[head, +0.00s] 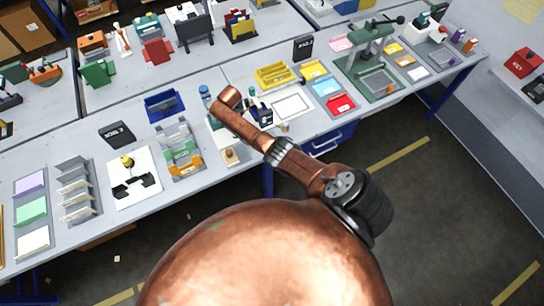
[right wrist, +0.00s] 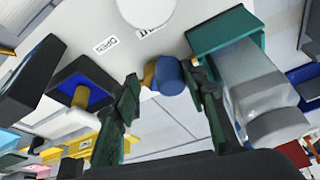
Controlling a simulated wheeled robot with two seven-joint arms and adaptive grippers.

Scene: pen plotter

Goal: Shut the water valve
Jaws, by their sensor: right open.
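In the right wrist view a blue rounded handle (right wrist: 169,76) with a brass part beside it sits at a white panel; I take it for the water valve. A label reading OPEN (right wrist: 106,44) is on the panel, and a second label is partly hidden. My right gripper (right wrist: 168,92) is open, its two dark green fingers on either side of the blue handle. I cannot tell whether they touch it. In the head view my copper arm covers much of the work spot, and I cannot clearly make out the valve there. My left gripper is not in view.
A dark box with a blue inside and brass cylinder (right wrist: 80,96) stands left of the fingers; a green block with a grey cylinder (right wrist: 250,85) stands close on the right. On the long table, a blue bin (head: 165,105) and a green press (head: 372,65) stand nearby.

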